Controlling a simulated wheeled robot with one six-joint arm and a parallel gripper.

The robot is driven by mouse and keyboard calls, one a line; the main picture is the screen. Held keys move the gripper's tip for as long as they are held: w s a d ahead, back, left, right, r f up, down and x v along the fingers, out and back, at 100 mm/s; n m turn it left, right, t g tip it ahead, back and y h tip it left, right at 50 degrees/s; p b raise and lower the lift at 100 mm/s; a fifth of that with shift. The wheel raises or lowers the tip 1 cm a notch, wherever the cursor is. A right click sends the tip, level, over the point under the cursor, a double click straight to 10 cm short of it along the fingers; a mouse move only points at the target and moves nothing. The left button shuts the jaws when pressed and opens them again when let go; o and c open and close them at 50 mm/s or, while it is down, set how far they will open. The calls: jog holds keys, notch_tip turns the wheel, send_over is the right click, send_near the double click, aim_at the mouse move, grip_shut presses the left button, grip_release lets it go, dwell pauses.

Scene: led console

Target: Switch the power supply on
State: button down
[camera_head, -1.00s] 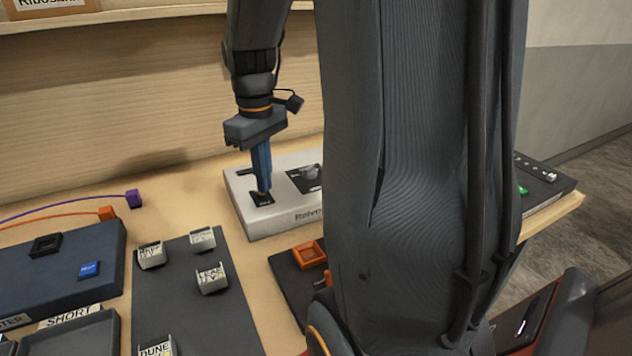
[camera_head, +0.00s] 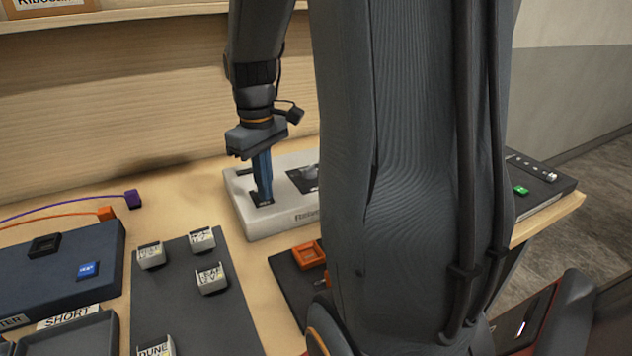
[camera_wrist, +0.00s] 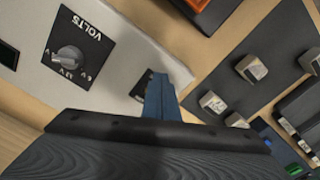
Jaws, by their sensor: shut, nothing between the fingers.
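The power supply (camera_head: 285,218) is a pale grey box on the wooden bench, seen behind and left of my arm in the head view. It also shows in the wrist view (camera_wrist: 120,35), with a round VOLTS knob (camera_wrist: 69,57) on a black plate. My gripper (camera_head: 264,201) is shut and points down, its blue fingers empty. The fingertips are at the black switch plate (camera_head: 257,199) on the left part of the box. In the wrist view the fingers (camera_wrist: 160,82) cover most of that plate. The switch's position is hidden, and contact is hard to judge.
A dark mat (camera_head: 190,300) with several small labelled grey parts lies in front left. A dark blue box (camera_head: 60,275) with a blue button stands at the left. An orange square part (camera_head: 307,254) sits on a dark plate near my arm. A panel with a green button (camera_head: 521,190) is at the right.

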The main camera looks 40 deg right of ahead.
jog(key=shift+w+d, duration=0.15)
jog(key=shift+w, duration=0.35)
jog(key=shift+w+d, duration=0.1)
jog(key=shift+w, duration=0.45)
jog(key=shift+r, duration=0.1)
notch_tip(320, 180, up, 7)
jog(key=p, duration=0.7)
jog(key=shift+s, duration=0.45)
jog(key=s+a+f+m+b, duration=0.1)
jog(key=s+a+f, duration=0.2)
jog(key=a, duration=0.1)
jog(key=s+a+f+m+t+b, duration=0.1)
jog(key=s+a+f, duration=0.1)
jog(key=a, duration=0.3)
jog(key=s+a+f+b, duration=0.1)
jog(key=s+a+f, duration=0.2)
jog(key=a+f, duration=0.1)
jog(key=shift+s+a+f+m, duration=0.2)
jog(key=shift+s+m, duration=0.1)
jog(key=shift+m, duration=0.1)
